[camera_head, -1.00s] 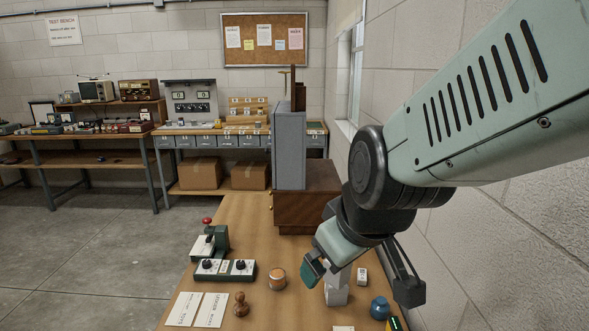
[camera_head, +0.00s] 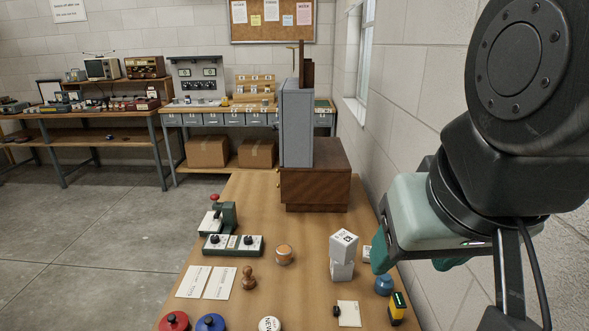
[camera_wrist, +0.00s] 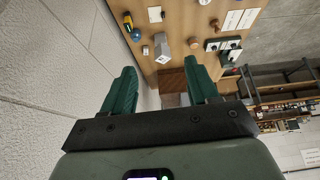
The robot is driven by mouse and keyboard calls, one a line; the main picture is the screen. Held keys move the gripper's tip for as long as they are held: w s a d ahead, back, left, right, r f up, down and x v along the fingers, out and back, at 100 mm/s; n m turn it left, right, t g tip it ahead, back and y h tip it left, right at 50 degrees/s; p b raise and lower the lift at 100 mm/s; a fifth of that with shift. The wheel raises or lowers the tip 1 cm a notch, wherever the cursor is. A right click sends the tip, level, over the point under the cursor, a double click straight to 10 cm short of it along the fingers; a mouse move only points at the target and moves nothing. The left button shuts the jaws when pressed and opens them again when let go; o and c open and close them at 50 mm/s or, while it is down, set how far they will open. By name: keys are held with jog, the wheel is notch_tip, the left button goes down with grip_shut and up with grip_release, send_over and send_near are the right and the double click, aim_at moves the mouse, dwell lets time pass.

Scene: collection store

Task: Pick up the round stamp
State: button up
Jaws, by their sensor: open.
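A small brown wooden stamp (camera_head: 249,278) with a knobbed handle and round foot stands upright on the wooden bench (camera_head: 260,205), right of two paper slips. It looks like the round stamp. It also shows small in the wrist view (camera_wrist: 214,25), near the top right. My gripper (camera_head: 415,262) is at the right of the head view, near the wall, well apart from the stamp. In the wrist view my gripper (camera_wrist: 159,65) has its two green fingers spread with nothing between them.
A grey cabinet (camera_head: 296,120) stands behind.

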aim_at(251, 272)
jog(key=w+a+f+m+g+y, duration=0.35)
jog(key=w+a+f+y, duration=0.35)
jog(key=w, duration=0.4)
jog(key=w+a+f+m+g+y, duration=0.2)
jog(key=w+a+f+g+y, duration=0.2)
jog(key=w+a+f, duration=0.6)
jog(key=w+f+m+t+y, duration=0.1)
jog(key=w+f+m+t, duration=0.2)
jog(key=f, duration=0.5)
jog(key=w+f+m+t+y, duration=0.2)
jog(key=w+f+m+t, duration=0.1)
jog(key=f+m, duration=0.3)
jog(key=w+f+m+t+y, duration=0.2)
jog(key=w+f+m+t, duration=0.2)
jog(key=f, duration=0.6)
jog(key=shift+w+a+f+m, duration=0.15)
jog(key=shift+w+m, duration=0.2)
jog(key=shift+w, duration=0.45)
jog(key=x, duration=1)
jog(key=shift+a, duration=0.3)
jog(key=c, duration=1)
